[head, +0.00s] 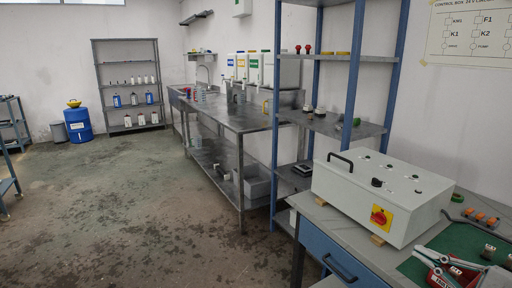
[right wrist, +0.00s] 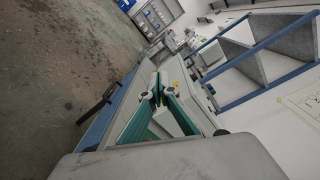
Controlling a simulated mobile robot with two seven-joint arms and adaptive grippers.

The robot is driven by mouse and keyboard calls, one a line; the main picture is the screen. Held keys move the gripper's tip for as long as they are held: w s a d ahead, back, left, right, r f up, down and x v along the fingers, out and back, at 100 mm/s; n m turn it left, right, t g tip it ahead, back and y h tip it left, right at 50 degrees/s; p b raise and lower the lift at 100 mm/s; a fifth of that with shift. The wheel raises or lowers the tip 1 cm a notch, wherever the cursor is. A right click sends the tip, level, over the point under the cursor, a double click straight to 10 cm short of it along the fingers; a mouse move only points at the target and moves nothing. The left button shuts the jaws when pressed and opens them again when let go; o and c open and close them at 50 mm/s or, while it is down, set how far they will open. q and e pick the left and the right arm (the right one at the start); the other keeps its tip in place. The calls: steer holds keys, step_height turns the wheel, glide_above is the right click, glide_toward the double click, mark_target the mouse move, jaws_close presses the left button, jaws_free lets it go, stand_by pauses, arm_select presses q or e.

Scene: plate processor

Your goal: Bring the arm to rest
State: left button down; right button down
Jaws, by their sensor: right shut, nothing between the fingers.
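My right gripper (head: 420,252) reaches in from the lower right corner of the head view, over the near end of the workbench. Its light grey fingers are shut with nothing between the tips. In the right wrist view the gripper (right wrist: 153,91) points along the bench, with its fingertips together. My left gripper is in neither view.
A white control box (head: 345,200) with a red-yellow switch stands on the workbench. A blue-framed shelf (head: 350,100) rises behind. The floor (head: 120,215) at left is clear.

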steer(key=s+a+f+m+h+p, duration=0.1)
steer(key=s+f+m+h, duration=0.25)
steer(key=f+m, duration=1)
steer(key=s+a+f+m+h+p, duration=0.1)
steer(key=s+a+f+m+h, duration=0.2)
steer(key=f+m, duration=1.05)
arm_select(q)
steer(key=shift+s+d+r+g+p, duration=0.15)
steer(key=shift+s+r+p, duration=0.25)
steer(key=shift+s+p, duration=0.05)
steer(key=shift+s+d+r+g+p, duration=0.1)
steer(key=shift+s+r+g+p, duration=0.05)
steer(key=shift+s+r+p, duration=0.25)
arm_select(e)
steer(key=s+a+f+m+g, duration=0.2)
steer(key=s+a+m, duration=0.3)
steer(key=m, duration=0.6)
steer(key=s+a+f+m+g+y, duration=0.1)
steer(key=s+a+f+m+g, duration=0.2)
steer(key=a+m, duration=0.7)
step_height(320, 180, down, 3)
steer(key=s+m, duration=0.2)
steer(key=s, duration=0.1)
steer(key=shift+a+r, duration=0.2)
steer(key=shift+a, duration=0.1)
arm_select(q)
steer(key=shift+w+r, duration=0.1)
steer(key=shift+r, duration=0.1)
arm_select(e)
steer(key=shift+w, duration=0.1)
